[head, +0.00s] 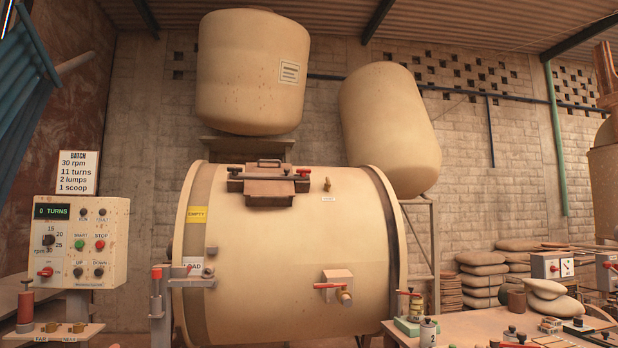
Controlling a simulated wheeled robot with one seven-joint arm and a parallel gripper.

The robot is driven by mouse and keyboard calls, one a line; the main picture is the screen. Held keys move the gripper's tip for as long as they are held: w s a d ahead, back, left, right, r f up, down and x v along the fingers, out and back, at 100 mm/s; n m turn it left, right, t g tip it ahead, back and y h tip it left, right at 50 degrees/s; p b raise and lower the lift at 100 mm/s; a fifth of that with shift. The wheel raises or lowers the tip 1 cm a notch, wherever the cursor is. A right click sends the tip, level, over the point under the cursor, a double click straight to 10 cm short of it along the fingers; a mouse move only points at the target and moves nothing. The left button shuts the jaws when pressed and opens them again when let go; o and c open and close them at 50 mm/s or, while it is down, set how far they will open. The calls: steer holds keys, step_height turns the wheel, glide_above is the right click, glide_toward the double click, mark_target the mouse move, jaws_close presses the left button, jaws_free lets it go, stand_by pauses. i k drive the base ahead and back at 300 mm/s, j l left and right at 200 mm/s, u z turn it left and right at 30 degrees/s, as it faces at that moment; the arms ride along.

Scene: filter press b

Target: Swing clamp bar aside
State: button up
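A dark clamp bar (268,173) lies across the hatch on top of a large cream drum (290,255). The bar is roughly level and spans the hatch from side to side, with a red end piece (303,172) at its right and a dark knob (236,171) at its left. The brown hatch cover (267,189) sits under the bar, with a handle (269,162) showing just above it. My gripper is not in view.
A control panel (80,242) reading 0 TURNS stands at the left. A bench (470,325) with small items is at the lower right. Stacked sacks (482,270) lie at the right.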

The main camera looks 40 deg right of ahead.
mark_target(287, 175)
steer(key=z, duration=1.15)
